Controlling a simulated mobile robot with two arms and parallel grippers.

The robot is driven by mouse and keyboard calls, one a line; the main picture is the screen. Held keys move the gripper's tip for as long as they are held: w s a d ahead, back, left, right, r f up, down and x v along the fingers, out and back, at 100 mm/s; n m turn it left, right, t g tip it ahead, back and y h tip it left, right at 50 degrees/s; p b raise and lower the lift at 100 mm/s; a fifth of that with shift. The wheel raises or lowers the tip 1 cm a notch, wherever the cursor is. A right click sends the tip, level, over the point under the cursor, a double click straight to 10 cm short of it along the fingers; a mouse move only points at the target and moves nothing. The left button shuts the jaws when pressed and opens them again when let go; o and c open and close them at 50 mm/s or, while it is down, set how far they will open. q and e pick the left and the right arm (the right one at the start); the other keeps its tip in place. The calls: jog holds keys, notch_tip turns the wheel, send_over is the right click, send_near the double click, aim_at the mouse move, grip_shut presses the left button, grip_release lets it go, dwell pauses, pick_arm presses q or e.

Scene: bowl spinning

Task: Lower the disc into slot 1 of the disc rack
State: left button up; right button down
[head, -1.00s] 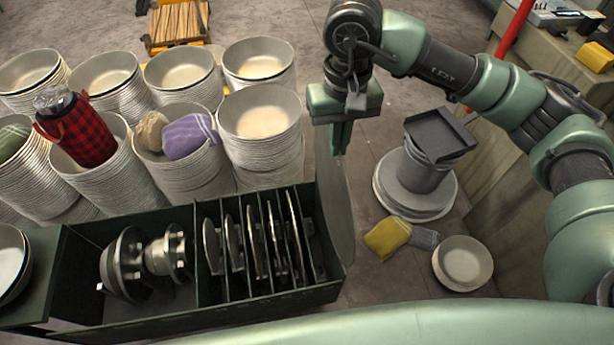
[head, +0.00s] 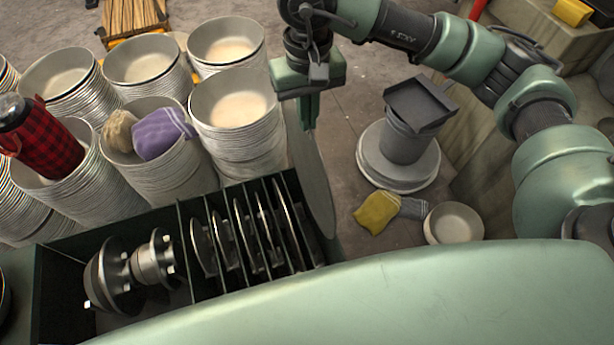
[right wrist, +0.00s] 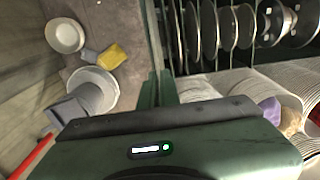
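My right gripper (head: 308,112) is shut on a thin grey disc (head: 314,180), which hangs upright below the fingers. The disc is at the right end of the dark green disc rack (head: 187,255); its lower part overlaps the rack's end in the head view, and I cannot tell whether it is inside the slot. Several upright discs (head: 243,228) stand between the rack's dividers. In the right wrist view the fingers (right wrist: 158,88) point toward the rack's end wall, and the racked discs (right wrist: 225,30) are to the right. My left gripper is out of view.
Stacks of pale bowls (head: 235,115) stand close behind the rack. Metal hubs (head: 120,270) lie in the rack's left part. To the right are a grey bucket with a dark tray (head: 420,100), a yellow cloth (head: 375,212) and a bowl (head: 453,223) on the floor.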

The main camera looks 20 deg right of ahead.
jog(key=b, duration=0.7)
send_over(307, 192)
notch_tip(307, 192, down, 8)
jog(key=shift+w+r, duration=0.15)
jog(key=shift+r, duration=0.05)
notch_tip(307, 192, down, 14)
jog(key=shift+r+b, duration=0.2)
jog(key=shift+b, duration=0.3)
jog(key=shift+f+b, duration=0.7)
jog(key=shift+f, duration=1.55)
notch_tip(307, 192, down, 4)
jog(key=b, duration=0.4)
jog(key=shift+b, duration=0.4)
jog(key=shift+r, duration=0.5)
jog(key=shift+f+b, duration=0.45)
jog(key=shift+b, duration=0.45)
